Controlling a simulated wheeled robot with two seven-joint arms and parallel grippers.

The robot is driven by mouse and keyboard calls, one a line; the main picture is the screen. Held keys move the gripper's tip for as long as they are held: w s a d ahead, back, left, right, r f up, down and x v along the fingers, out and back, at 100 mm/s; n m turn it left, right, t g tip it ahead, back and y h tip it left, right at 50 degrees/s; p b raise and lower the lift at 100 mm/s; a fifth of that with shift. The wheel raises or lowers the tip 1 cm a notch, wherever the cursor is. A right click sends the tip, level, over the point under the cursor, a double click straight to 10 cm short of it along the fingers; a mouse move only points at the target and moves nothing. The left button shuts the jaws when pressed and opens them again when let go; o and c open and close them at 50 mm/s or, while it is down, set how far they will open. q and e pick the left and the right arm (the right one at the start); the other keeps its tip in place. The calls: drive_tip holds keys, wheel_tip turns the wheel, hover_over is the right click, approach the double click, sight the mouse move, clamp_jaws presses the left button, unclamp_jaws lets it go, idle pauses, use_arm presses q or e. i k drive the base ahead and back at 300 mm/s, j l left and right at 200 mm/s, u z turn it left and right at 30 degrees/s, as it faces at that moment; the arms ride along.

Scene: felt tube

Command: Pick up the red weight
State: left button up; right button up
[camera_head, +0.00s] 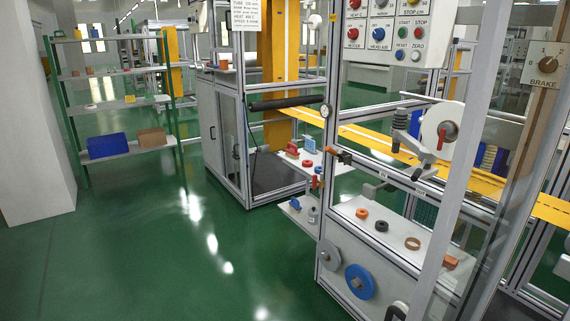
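An orange-red ring (361,213) lies on the white shelf (347,207) of the machine frame at the right. A dark ring (381,225) and a brownish-red ring (412,243) lie farther along the same shelf. Several small red and blue objects, one of them a red piece (307,163), stand on a white shelf behind, at the middle of the view. The objects are small, and I cannot tell for certain which one is the red weight. Neither of my grippers is in view.
A blue disc (360,281) and a grey disc (330,256) are on the machine's lower front. A control panel (392,35) hangs above. A shelf rack with a blue bin (108,148) stands at the left. The green floor (170,250) is open at the left and centre.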

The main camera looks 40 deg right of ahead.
sight(305, 163)
drive_tip(key=i+z, duration=0.25)
drive_tip(key=i, duration=0.15)
drive_tip(key=i+z, duration=0.3)
drive_tip(key=i, duration=0.15)
drive_tip(key=i+j+z, duration=0.25)
drive_tip(key=i, duration=0.15)
drive_tip(key=i+j+z, duration=0.3)
drive_tip(key=i+l, duration=0.1)
